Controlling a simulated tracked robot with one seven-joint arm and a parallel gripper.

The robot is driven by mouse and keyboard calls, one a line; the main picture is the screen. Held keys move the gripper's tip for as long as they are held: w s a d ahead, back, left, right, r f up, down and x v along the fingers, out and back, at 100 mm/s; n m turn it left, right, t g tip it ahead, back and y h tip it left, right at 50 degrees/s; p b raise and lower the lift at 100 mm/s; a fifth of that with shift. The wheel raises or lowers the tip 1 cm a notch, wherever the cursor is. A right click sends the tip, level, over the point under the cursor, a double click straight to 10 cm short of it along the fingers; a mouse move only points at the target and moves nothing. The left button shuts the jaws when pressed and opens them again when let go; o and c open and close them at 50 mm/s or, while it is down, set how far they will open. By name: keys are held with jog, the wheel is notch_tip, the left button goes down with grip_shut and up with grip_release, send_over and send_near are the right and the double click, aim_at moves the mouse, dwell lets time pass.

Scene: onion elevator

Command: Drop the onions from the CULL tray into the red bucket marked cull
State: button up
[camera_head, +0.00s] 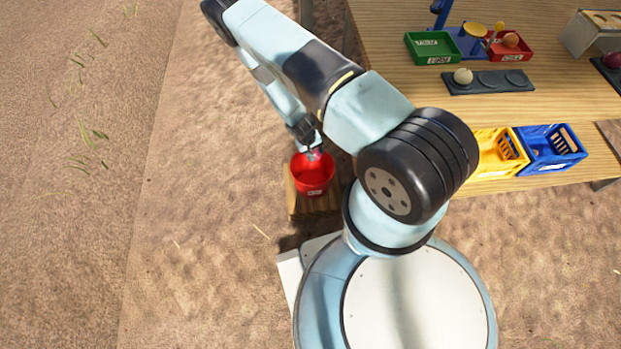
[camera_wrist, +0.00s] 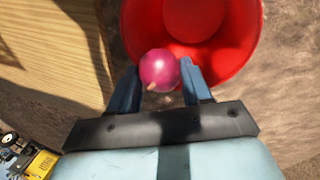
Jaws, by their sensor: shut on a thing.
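My gripper (camera_wrist: 160,86) is shut on a pink-red onion (camera_wrist: 157,68) in the wrist view, one finger on each side of it. The onion is in front of the red bucket (camera_wrist: 245,40), over its opening near the rim. The part of the bucket's inside that shows looks empty. In the head view the red bucket (camera_head: 313,186) stands on a small wooden stand, with my gripper (camera_head: 314,153) at its far rim. The red CULL tray (camera_head: 517,55) is on the table at the upper right and holds an orange-brown onion (camera_head: 511,40).
The wooden table (camera_head: 395,40) bears a green tray (camera_head: 432,48), a dark plate (camera_head: 490,82) with a pale onion (camera_head: 463,76), and a grey box (camera_head: 597,33). Yellow (camera_head: 497,153) and blue crates (camera_head: 552,147) stand along the near side. Bare ground lies left of the bucket.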

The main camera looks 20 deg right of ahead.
jog(key=shift+s+d+f, duration=0.1)
jog(key=shift+s+f, duration=0.2)
jog(key=shift+f, duration=2.85)
jog(key=o, duration=1.1)
jog(key=shift+r, duration=0.1)
jog(key=v, duration=1.3)
jog(key=shift+r, duration=0.25)
